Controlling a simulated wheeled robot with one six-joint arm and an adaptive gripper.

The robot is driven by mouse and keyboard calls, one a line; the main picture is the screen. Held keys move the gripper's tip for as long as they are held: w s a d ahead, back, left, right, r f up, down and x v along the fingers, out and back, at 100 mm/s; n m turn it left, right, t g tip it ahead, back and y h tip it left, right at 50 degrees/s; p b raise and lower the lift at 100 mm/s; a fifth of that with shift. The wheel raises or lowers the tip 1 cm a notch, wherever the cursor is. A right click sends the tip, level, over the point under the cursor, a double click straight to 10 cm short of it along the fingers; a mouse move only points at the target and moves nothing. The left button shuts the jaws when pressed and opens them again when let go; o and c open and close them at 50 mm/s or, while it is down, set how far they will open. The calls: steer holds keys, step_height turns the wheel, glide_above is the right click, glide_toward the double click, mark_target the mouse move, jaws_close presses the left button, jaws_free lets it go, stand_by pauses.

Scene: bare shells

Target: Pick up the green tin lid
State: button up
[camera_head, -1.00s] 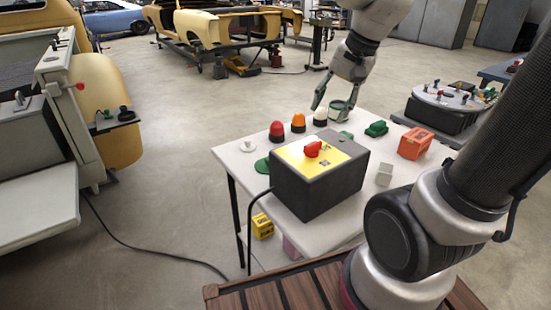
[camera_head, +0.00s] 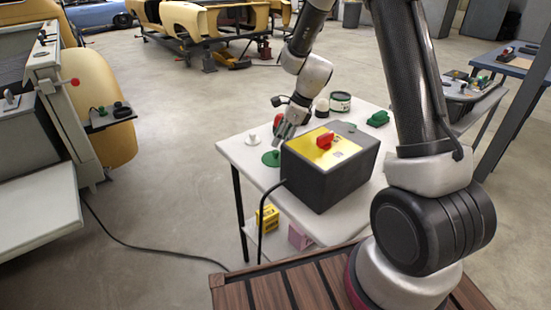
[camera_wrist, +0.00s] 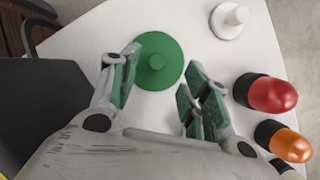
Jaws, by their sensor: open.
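The green tin lid (camera_wrist: 158,48), a round disc with a small knob in its middle, lies on the white table. In the head view the lid (camera_head: 269,159) is near the table's left edge, beside the dark box. My gripper (camera_wrist: 158,80) is open, with its green-padded fingers spread and the lid just beyond and between their tips in the wrist view. In the head view my gripper (camera_head: 279,143) is low over the table, close to the lid. The gap between fingers and lid cannot be told exactly.
A dark box with a yellow top and red knob (camera_head: 325,140) stands right of the lid. A white knobbed piece (camera_wrist: 229,20), a red lamp (camera_wrist: 272,94) and an orange lamp (camera_wrist: 292,146) stand nearby. A green tin (camera_head: 340,101) is farther back.

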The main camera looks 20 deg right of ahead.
mark_target(276, 151)
steer(key=x, duration=0.5)
steer(key=shift+s, duration=0.25)
steer(key=c, duration=0.9)
